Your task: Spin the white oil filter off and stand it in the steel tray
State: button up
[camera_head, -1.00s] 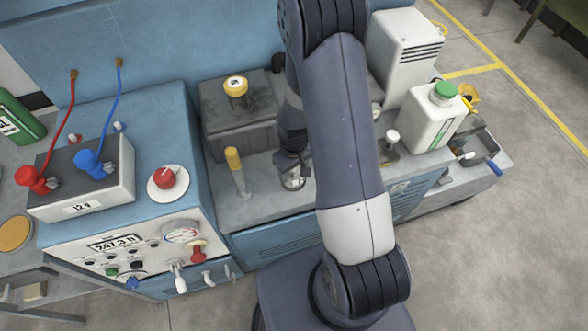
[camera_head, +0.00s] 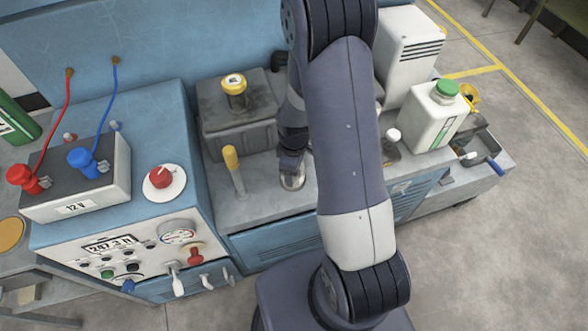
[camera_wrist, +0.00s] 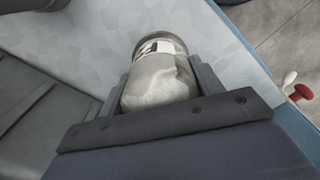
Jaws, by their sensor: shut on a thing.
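The white oil filter (camera_wrist: 160,80) sits between the two fingers of my gripper (camera_wrist: 158,92) in the wrist view, with a dark-and-white label near its far end. My gripper is shut on it. In the head view the lower part of the filter (camera_head: 291,181) shows just below my gripper (camera_head: 291,164), over the grey bench top. My arm hides much of this area, and I cannot tell whether the filter is still joined to its mount.
A yellow-topped rod (camera_head: 234,172) stands left of my gripper. Behind it is a grey block with a yellow cap (camera_head: 234,82). A white jug with a green cap (camera_head: 434,115) stands right of my arm. A battery (camera_head: 78,183) with red and blue clamps is at left.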

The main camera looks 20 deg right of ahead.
jog(key=shift+f+n, duration=0.2)
jog(key=shift+n, duration=0.8)
jog(key=shift+s, duration=0.1)
jog(key=n+b, duration=0.1)
jog(key=n, duration=0.3)
jog(key=shift+f, duration=0.1)
jog(key=shift+n, duration=0.5)
jog(key=shift+b, duration=0.3)
jog(key=n+b, duration=0.1)
jog(key=n, duration=0.4)
